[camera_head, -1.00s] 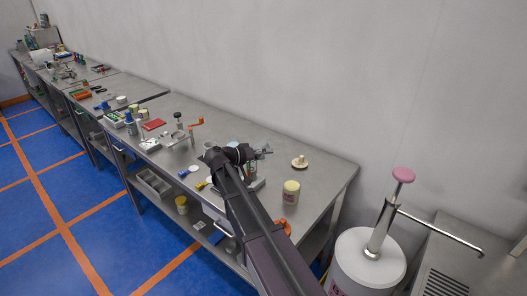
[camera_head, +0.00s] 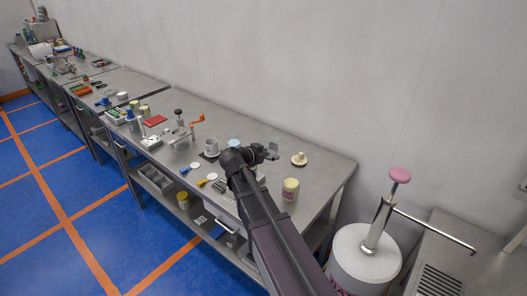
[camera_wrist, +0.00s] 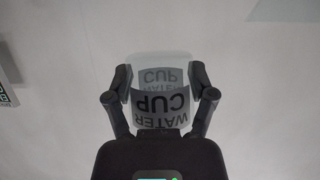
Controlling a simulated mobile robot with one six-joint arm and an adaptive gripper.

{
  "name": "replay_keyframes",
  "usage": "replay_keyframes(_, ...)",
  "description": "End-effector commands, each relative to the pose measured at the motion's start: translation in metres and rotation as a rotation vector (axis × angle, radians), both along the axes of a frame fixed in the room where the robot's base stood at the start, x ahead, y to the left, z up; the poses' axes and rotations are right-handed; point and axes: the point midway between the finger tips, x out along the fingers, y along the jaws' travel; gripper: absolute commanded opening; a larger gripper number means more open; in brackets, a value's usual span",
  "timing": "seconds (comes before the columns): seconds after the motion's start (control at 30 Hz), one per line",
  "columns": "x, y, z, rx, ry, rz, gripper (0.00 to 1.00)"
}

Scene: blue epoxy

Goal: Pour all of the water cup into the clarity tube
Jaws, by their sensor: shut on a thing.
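My gripper (camera_wrist: 160,92) is shut on the water cup (camera_wrist: 160,108), with a finger on either side of it in the wrist view. The cup is grey, its black "WATER CUP" lettering appears upside down, and a paler patch with the same words shows above. The water inside cannot be made out. In the head view my gripper (camera_head: 270,152) is over the near bench, and the cup is too small there to tell from the jaws. I cannot pick out the clarity tube for certain in either view.
The steel bench (camera_head: 325,172) carries a cream jar (camera_head: 290,190), a round tan piece with a knob (camera_head: 299,159), a grey mug (camera_head: 211,146) and an orange-handled device (camera_head: 196,121). A white canister with a pink-topped pump (camera_head: 362,252) stands at right. The bench's right end is bare.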

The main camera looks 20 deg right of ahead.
Motion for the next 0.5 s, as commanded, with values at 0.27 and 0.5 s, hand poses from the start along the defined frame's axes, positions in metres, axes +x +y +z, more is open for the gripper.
replay_keyframes(0.27, -0.001, -0.001, 0.001, 0.006, -0.01, -0.001, 0.21)
replay_keyframes(0.5, -0.013, -0.007, 0.011, 0.004, -0.009, -0.001, 0.21)
